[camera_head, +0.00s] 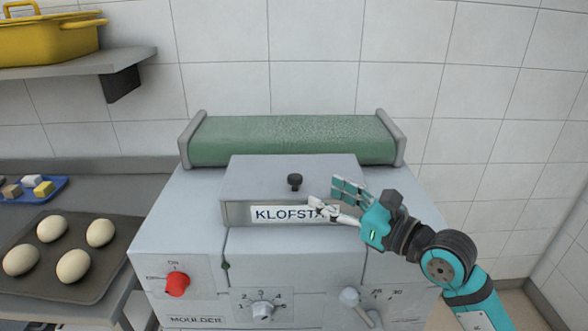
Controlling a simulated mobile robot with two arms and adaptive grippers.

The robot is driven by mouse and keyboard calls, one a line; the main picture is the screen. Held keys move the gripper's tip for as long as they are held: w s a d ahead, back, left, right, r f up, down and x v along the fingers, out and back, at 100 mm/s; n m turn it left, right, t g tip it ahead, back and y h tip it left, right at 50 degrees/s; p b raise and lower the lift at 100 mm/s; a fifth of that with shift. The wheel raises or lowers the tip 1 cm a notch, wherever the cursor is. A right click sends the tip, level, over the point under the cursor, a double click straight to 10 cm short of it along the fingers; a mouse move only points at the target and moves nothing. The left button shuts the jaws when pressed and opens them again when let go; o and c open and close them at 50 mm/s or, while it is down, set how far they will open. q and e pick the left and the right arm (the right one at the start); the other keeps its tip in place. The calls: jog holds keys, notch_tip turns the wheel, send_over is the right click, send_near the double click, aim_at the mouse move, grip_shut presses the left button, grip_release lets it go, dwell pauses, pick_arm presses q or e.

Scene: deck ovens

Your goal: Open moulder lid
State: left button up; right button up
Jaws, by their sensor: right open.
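The moulder (190,235) is a grey machine in the middle of the head view. Its lid (260,178) is a grey box on top, lying flat and looking closed, with a dark knob (295,182) on it and a "KLOFSTA…" label on its front. My right gripper (330,198) comes in from the right with its fingers open and empty. The fingers are just right of the knob, over the lid's front right part, and cover the end of the label. Whether they touch the lid cannot be told. My left gripper is not in view.
A green belt (290,138) runs behind the lid. The moulder front has a red knob (176,284), a dial (262,309) and a lever (350,297).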

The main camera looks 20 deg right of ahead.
aim_at(300, 182)
jog(key=p+x, duration=0.2)
jog(key=x, duration=0.7)
jog(key=shift+w+a, duration=0.1)
jog(key=shift+w, duration=0.05)
jog(key=shift+c, duration=0.4)
jog(key=c, duration=0.9)
jog(key=shift+f, duration=0.1)
grip_shut()
jog(key=shift+w, duration=0.1)
